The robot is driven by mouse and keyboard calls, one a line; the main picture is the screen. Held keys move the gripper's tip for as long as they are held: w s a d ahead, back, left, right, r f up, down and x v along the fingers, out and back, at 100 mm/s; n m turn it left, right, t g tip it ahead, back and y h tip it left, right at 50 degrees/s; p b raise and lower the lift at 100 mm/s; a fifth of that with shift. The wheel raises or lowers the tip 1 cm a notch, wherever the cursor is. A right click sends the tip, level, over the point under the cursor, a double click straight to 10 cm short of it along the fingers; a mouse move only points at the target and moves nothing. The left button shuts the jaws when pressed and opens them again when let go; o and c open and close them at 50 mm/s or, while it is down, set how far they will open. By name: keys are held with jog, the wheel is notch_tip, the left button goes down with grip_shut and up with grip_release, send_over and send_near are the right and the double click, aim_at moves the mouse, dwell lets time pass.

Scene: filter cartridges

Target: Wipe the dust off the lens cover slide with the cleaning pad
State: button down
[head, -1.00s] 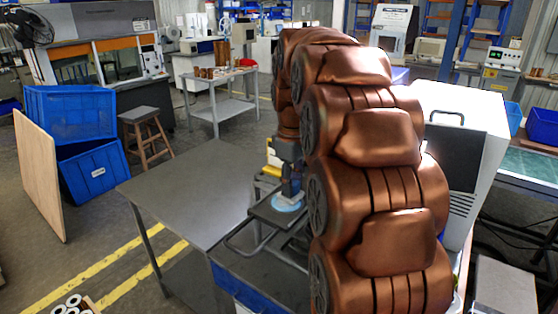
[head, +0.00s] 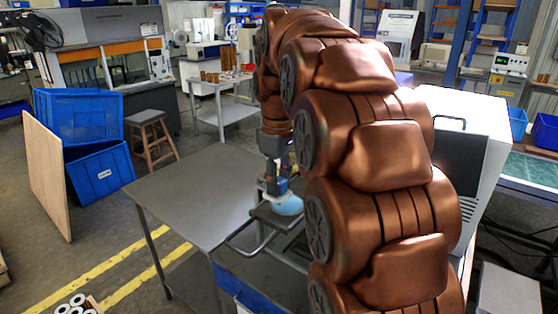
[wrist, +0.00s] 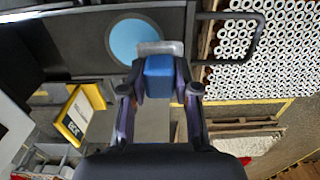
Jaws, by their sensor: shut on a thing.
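In the wrist view the disc (wrist: 130,40) lies at the upper middle in the dark fixture (wrist: 80,45). My gripper (wrist: 160,90) is shut on the cleaning pad (wrist: 159,74), a blue block with a grey face at its far end. The grey end overlaps the right edge of the disc; whether it touches cannot be told. In the head view my gripper (head: 272,188) is at the disc's left. Dust cannot be made out.
The grey table top (head: 190,195) is clear to the left. A yellow labelled object (wrist: 78,115) is beside the fixture in the wrist view. A white cabinet (head: 465,115) stands to the right. Blue crates (head: 98,170) and a stool (head: 150,135) are on the floor at left.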

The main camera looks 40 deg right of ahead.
jog(key=shift+r+p, duration=0.7)
jog(key=shift+r, duration=1.45)
